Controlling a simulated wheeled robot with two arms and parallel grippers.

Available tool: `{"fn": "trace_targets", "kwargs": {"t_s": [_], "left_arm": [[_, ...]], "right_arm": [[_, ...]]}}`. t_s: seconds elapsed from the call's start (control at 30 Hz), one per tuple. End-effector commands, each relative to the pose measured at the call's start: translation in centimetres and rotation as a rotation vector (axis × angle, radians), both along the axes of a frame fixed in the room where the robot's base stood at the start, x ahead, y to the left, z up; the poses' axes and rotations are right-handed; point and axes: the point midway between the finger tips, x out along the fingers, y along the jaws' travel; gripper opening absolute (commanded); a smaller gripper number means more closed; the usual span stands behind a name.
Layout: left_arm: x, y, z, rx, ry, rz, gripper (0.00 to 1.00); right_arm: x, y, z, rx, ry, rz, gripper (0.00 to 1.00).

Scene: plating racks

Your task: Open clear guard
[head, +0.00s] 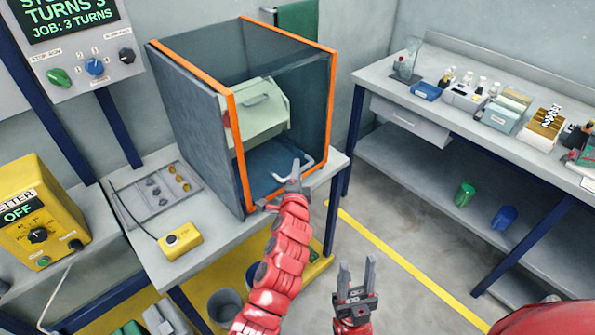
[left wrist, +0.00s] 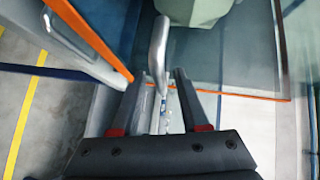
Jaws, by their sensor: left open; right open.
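The clear guard (head: 308,100) is an orange-edged see-through panel on the front of a dark box. It appears closed, with a pale green machine (head: 258,112) visible behind it. Its pale bar handle (head: 307,161) is low on the front and shows in the left wrist view (left wrist: 158,55). My left gripper (head: 282,190) is at this handle. In the left wrist view, the handle's bar lies between my open fingers (left wrist: 158,88), apparently without being clamped. My right gripper (head: 355,275) is open and empty over the floor, right of the bench.
The bench (head: 150,245) holds a grey tray (head: 155,197) and a yellow button box (head: 180,241) left of the guard. A workbench with bottles and boxes (head: 465,125) stands at the right. Open floor (head: 400,245) lies between the benches.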

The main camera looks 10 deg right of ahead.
Motion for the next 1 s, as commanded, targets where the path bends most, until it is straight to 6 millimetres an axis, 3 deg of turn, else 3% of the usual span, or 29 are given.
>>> {"fn": "trace_targets", "kwargs": {"t_s": [0.37, 0.63, 1.0], "left_arm": [[0.47, -0.1, -0.05, 0.001, -0.001, -0.001, 0.45], [0.45, -0.1, -0.06, 0.001, -0.001, -0.001, 0.0], [0.44, -0.11, -0.1, 0.001, 0.0, -0.001, 0.0]], "right_arm": [[0.0, 0.0, 0.02, 0.0, 0.0, 0.0, 0.45], [0.0, 0.0, 0.03, 0.0, 0.0, 0.0, 0.45], [0.0, 0.0, 0.02, 0.0, 0.0, 0.0, 0.45]]}}
